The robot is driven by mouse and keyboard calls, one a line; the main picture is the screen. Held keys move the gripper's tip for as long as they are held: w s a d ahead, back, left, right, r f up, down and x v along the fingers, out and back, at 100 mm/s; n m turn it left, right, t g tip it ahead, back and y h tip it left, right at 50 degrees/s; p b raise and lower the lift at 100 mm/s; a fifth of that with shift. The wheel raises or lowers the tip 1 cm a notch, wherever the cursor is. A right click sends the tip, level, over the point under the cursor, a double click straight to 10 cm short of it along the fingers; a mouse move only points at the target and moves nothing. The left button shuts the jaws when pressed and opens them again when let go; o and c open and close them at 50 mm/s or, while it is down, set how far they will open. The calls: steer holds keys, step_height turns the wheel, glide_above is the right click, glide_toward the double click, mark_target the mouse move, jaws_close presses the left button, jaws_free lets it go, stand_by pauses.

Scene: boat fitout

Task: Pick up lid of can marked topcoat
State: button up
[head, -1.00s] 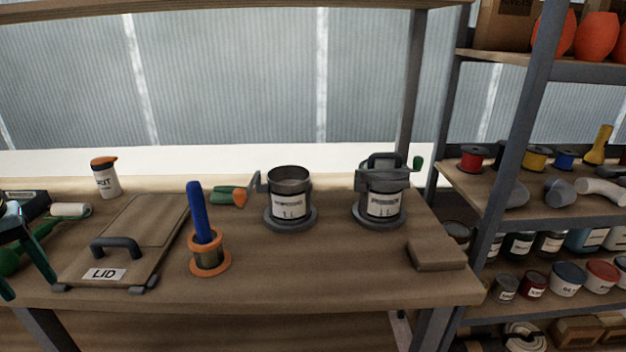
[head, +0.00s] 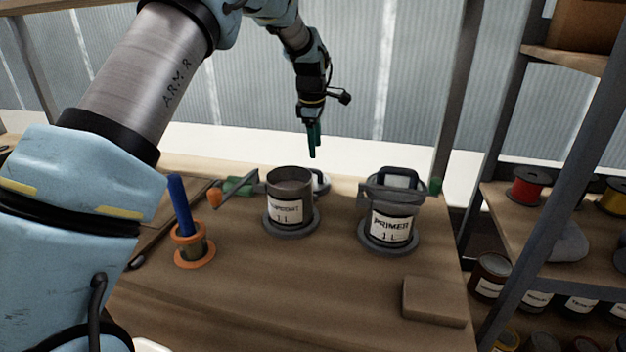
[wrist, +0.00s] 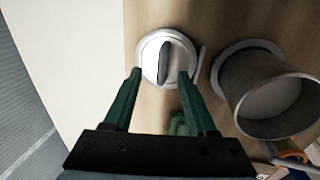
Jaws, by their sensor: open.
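An open grey can (head: 290,212) stands on the bench; its label is only partly legible and ends in "1 L". A round pale lid (head: 321,183) with a handle lies on the bench behind it, partly hidden by the can. The wrist view shows the lid (wrist: 150,66) from above, with a dark bar handle (wrist: 165,62) across it, beside the open can (wrist: 270,95). My gripper (head: 314,154) points down above the lid, with a visible gap. In the wrist view my gripper (wrist: 160,72) is open and empty, its fingers to either side of the handle.
A can marked PRIMER (head: 391,225), with its cover on, stands to the right. A brown block (head: 435,300) lies at the front right. A blue-handled tool stands in an orange-rimmed holder (head: 194,258) at left. The bench middle is clear.

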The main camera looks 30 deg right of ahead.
mark_target(313, 169)
steer(key=f, duration=0.2)
steer(key=shift+w+d+f, duration=0.2)
steer(key=shift+f, duration=0.2)
steer(key=shift+w+a+f+p, duration=0.1)
steer(key=shift+w+f+p, duration=0.15)
steer(key=shift+f+p, duration=0.75)
steer(key=shift+w+f+p, duration=0.2)
steer(key=shift+f+p, duration=0.1)
steer(key=shift+f, duration=1.35)
steer(key=shift+c, duration=0.4)
jaws_close()
